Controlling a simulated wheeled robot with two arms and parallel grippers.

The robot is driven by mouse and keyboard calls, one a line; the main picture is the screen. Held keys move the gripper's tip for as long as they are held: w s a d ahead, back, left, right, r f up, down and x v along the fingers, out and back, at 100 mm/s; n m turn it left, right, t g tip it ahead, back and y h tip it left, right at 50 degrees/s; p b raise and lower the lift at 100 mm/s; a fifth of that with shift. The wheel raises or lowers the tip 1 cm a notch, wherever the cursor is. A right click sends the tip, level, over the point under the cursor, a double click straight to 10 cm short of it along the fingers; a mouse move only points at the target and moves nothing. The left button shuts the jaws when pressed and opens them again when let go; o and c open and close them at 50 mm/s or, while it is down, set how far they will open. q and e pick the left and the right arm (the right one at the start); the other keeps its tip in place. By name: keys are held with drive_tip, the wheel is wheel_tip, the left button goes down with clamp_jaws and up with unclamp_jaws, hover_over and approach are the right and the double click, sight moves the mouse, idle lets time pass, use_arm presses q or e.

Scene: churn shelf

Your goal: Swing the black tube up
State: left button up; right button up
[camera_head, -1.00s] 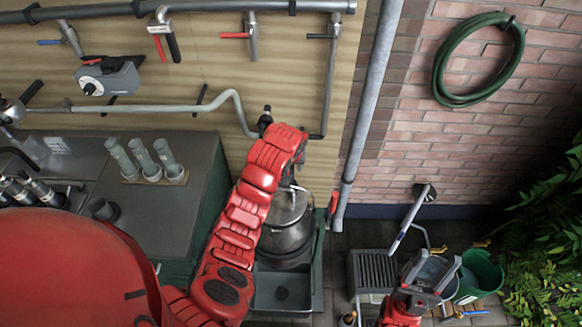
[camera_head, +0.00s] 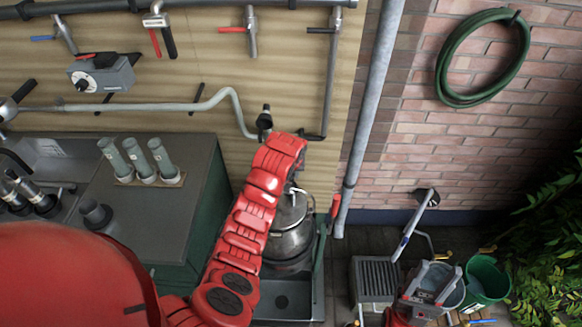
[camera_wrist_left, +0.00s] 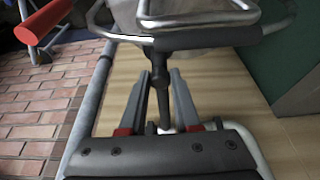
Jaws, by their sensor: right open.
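A thin dark tube (camera_head: 329,85) hangs on the panel at the upper middle and bends left at its lower end. In the left wrist view a black rod (camera_wrist_left: 165,85) stands between the two fingers of my left gripper (camera_wrist_left: 161,74). I cannot tell whether the fingers touch it, or whether it is the same tube. A metal loop with a black sleeve (camera_wrist_left: 220,37) lies just beyond. In the head view my left arm hides its gripper, close above the steel churn (camera_head: 290,225). My right gripper (camera_head: 432,284) is open and empty at the lower right.
A grey bent pipe (camera_head: 170,107) crosses the panel. A cabinet (camera_head: 165,225) with several upright cylinders stands at the left. A grey downpipe (camera_head: 372,100) runs beside the brick wall. A grated box (camera_head: 376,278) and green bucket (camera_head: 487,278) stand near my right gripper.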

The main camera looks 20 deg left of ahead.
use_arm(q)
clamp_jaws()
drive_tip(key=shift+w+r, duration=0.15)
drive_tip(key=shift+r, duration=1.5)
drive_tip(key=shift+a, duration=0.1)
drive_tip(key=shift+w+r, duration=0.15)
drive_tip(key=shift+r, duration=0.4)
drive_tip(key=shift+w+r, duration=0.15)
drive_tip(key=shift+r, duration=0.4)
drive_tip(key=shift+w+a+r, duration=0.1)
drive_tip(key=shift+w+r, duration=0.05)
drive_tip(key=shift+r, duration=0.4)
